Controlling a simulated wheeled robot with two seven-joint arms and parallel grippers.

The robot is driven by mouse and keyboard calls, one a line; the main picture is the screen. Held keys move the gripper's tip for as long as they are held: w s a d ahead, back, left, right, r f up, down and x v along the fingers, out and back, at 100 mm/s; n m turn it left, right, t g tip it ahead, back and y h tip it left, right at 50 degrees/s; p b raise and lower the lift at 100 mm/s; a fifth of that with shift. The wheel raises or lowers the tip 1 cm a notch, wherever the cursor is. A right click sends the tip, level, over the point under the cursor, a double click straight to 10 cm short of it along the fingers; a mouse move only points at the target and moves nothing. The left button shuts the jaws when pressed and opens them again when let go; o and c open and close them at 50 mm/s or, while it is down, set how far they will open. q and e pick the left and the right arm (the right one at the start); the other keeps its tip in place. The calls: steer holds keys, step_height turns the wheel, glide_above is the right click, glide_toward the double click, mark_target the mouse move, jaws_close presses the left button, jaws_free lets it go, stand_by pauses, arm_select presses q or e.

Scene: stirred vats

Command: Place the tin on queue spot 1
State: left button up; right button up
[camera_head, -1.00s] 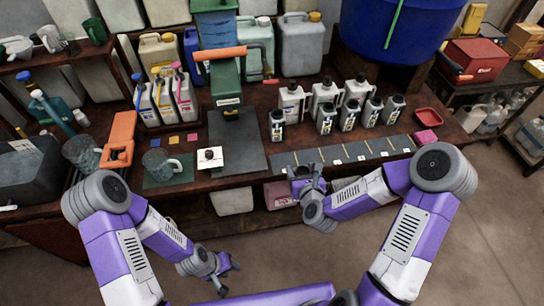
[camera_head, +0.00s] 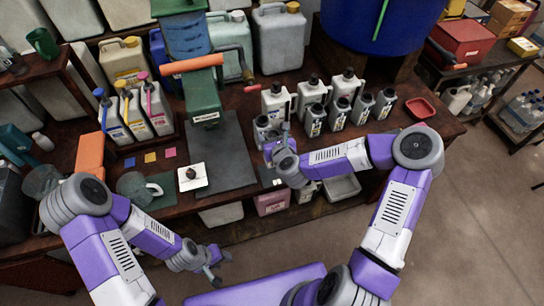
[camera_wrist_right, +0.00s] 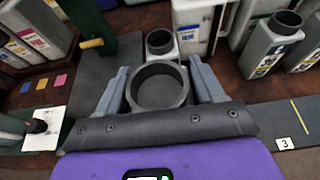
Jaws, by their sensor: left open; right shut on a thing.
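My right gripper (camera_wrist_right: 160,92) is shut on a grey tin with a round open mouth (camera_wrist_right: 158,88), held between its two fingers. In the head view my right gripper (camera_head: 274,147) is over the left end of the dark queue strip (camera_head: 267,174), and the tin is hard to make out there. The strip also shows in the right wrist view (camera_wrist_right: 268,120), with a card marked 3 (camera_wrist_right: 285,143) to the right of the gripper. The mark for spot 1 is hidden. My left gripper (camera_head: 216,270) is open and empty, low in front of the bench.
Another small tin (camera_wrist_right: 161,42) stands close behind the held one. Several tins and larger jugs (camera_head: 276,102) stand behind the strip. A dark mat (camera_head: 225,150) and a white card with a dark knob (camera_head: 191,176) lie to the left. A red tray (camera_head: 419,108) is at right.

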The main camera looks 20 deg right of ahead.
steer(key=shift+f+b, duration=0.75)
steer(key=shift+f, duration=2.45)
steer(key=o, duration=0.9)
steer(key=shift+f, duration=0.1)
steer(key=o, duration=0.5)
steer(key=shift+c, duration=0.2)
